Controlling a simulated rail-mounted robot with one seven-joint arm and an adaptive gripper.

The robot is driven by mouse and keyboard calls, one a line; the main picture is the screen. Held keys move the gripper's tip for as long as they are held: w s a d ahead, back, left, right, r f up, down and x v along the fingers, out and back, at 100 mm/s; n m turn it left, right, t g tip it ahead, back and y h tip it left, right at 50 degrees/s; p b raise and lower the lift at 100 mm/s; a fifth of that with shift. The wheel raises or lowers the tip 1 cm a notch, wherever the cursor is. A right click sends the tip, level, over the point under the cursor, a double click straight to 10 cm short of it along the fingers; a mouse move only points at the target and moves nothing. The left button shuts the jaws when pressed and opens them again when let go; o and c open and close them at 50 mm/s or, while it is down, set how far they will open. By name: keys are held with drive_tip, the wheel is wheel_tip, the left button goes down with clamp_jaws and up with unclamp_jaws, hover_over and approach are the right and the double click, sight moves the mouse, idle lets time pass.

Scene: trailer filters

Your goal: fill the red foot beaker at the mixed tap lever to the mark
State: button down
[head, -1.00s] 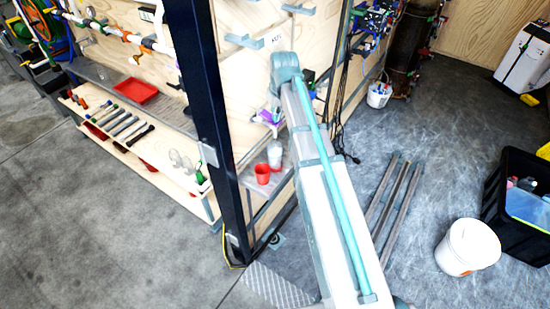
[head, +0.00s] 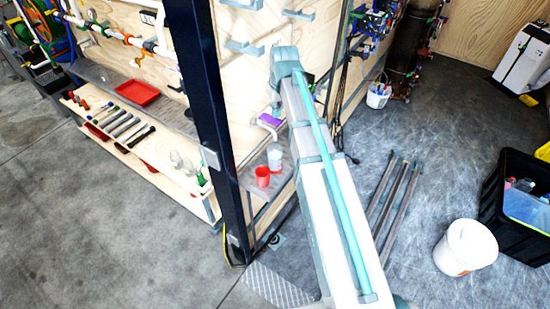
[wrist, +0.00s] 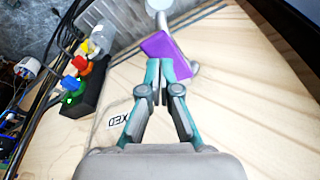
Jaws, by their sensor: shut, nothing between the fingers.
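The red foot beaker (head: 262,176) stands upright on the grey shelf (head: 282,180) low on the plywood wall, beneath the tap; its fill level and mark are too small to tell. The purple mixed tap lever (head: 270,120) is on the wall above it. In the wrist view the lever (wrist: 168,48) lies right at the fingertips of my gripper (wrist: 160,70). The fingers are shut together with nothing between them; they overlap the lever's edge in the picture, and I cannot tell whether they touch it. A label (wrist: 120,117) ending in "XED" is partly hidden by a finger.
A pale translucent beaker (head: 275,156) stands just behind the red one. A dark upright post (head: 205,130) is left of the shelf. A black block with coloured knobs (wrist: 80,95) and dark cables are left of my gripper in the wrist view.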

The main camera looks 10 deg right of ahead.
drive_tip(key=shift+r, duration=2.35)
